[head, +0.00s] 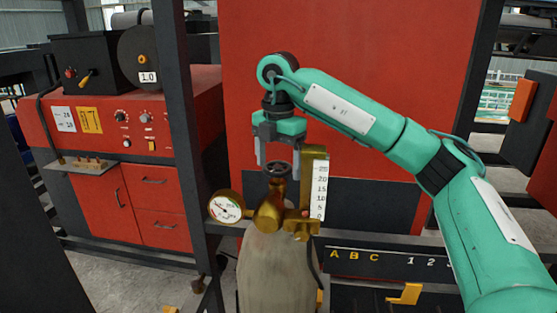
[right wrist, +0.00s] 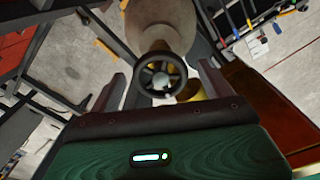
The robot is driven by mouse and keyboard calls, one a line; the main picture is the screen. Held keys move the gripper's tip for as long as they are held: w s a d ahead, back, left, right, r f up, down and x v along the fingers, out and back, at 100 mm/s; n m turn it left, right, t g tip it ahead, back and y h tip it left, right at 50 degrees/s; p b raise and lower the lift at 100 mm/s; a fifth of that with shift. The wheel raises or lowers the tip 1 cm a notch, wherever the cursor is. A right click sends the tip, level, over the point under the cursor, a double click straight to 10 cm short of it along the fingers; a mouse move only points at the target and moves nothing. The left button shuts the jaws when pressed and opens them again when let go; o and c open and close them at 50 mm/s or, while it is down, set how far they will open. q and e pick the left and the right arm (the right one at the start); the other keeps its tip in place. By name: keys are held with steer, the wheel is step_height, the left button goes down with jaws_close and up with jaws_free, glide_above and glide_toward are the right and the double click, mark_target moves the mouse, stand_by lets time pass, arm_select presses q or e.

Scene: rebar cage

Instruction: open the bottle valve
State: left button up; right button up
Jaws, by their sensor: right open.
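The bottle valve's dark round handwheel (head: 277,170) sits on top of the brass valve body (head: 270,212), above the pale gas bottle (head: 278,275). My right gripper (head: 278,160) points down over the handwheel, its two fingers open, one to each side of it. In the right wrist view the handwheel (right wrist: 161,75) lies between the open fingertips (right wrist: 161,82), with a gap on both sides; I see no contact. The bottle (right wrist: 162,25) shows beyond the wheel. My left gripper is not in view.
A round gauge (head: 226,207) is left of the valve and a scaled flow tube (head: 316,185) stands close to its right. A dark post (head: 180,120) and a red cabinet (head: 150,110) are at left. A red panel (head: 400,60) is behind.

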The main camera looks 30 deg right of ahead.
steer(key=shift+c, duration=0.4)
steer(key=c, duration=0.9)
steer(key=shift+n, duration=0.3)
